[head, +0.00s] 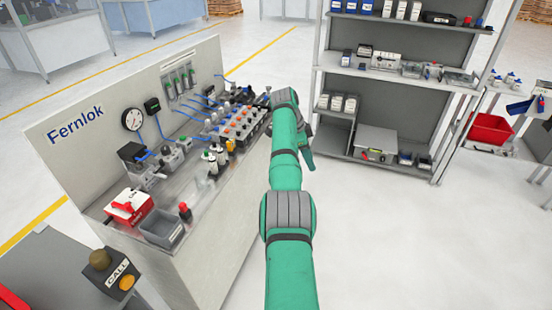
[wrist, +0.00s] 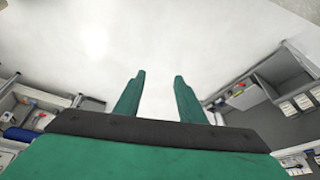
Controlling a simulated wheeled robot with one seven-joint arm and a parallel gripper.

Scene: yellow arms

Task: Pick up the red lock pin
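A small red-topped piece with a dark lower part (head: 185,210) stands near the front edge of the bench in the head view. It may be the red lock pin, but it is too small to be sure. My gripper (wrist: 157,76) shows two green fingers spread apart with only pale floor between them. In the head view my green arm reaches forward to the right of the bench, and the gripper end (head: 306,155) hangs beside the bench's far right end, well away from the red piece. The red piece is not recognisable in the wrist view.
The Fernlok bench (head: 195,245) carries a grey bin (head: 162,229), a red and white box (head: 129,206), a gauge (head: 133,119) and several valves and fittings. A grey shelf unit (head: 400,85) stands at the back right. Open floor lies right of my arm.

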